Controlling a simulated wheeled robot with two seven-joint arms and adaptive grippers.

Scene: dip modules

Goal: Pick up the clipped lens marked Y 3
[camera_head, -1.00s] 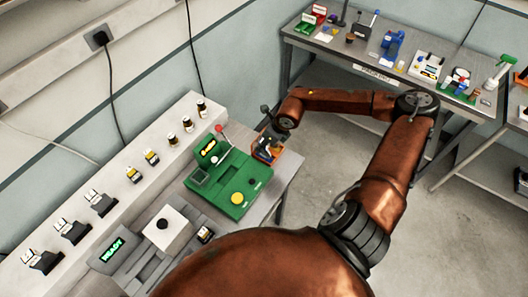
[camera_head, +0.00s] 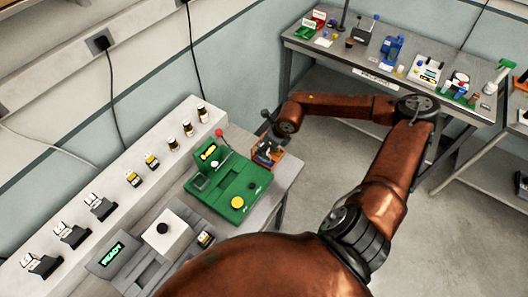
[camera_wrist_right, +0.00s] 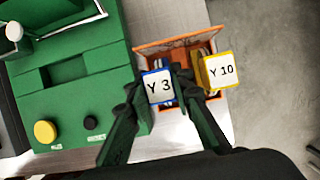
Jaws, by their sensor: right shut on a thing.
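The lens marked Y 3 (camera_wrist_right: 158,87) has a white face with a blue edge. In the right wrist view it sits between the two fingers of my right gripper (camera_wrist_right: 165,103), which is shut on it. It is in or just over the orange tray (camera_wrist_right: 180,43); I cannot tell whether it is lifted. A second lens marked Y 10 (camera_wrist_right: 218,70), with a yellow edge, is in the tray right beside it, close to my right finger. In the head view my right gripper (camera_head: 270,142) is at the orange tray (camera_head: 276,160), and the lenses are too small to read. My left gripper does not show.
A green device (camera_head: 229,184) with a yellow button and red-knobbed lever stands left of the tray. A grey device reading READY (camera_head: 112,254) and a shelf (camera_head: 150,161) with several small modules lie farther left. A second table (camera_head: 430,97) holds many items.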

